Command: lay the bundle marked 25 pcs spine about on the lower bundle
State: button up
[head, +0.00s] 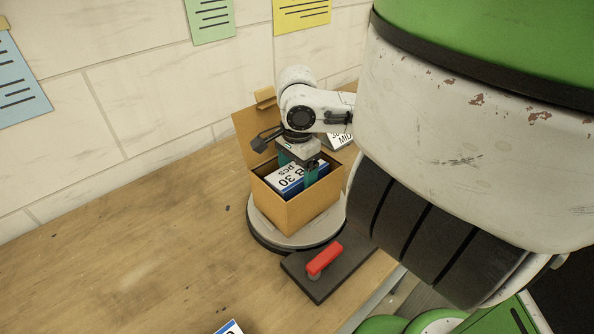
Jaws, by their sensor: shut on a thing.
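An open cardboard box (300,216) stands on a round turntable. In it is a bundle (289,180) with a white label and dark blue edge. The label shows "pcs" and "B 30" in part; I cannot read a 25 on it. My gripper (298,175) reaches down into the box, its teal fingers on either side of this bundle, and is shut on it. The bundle looks slightly tilted. Any lower bundle beneath it is hidden by the box walls and the held bundle, so I cannot tell whether they touch.
The box's flap (254,137) stands up at the back left. The turntable (264,234) has a dark plate (318,285) with a red handle (325,258) before it. Another label (342,139) shows behind the box, and a blue-white item (231,328) at the bottom edge. The table's left is clear.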

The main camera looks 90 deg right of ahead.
aim_at(297, 171)
jog(key=shift+f, duration=0.15)
jog(key=o, duration=1.1)
notch_tip(297, 171, up, 13)
jog(key=shift+f+p, duration=0.1)
jog(key=shift+p, duration=0.75)
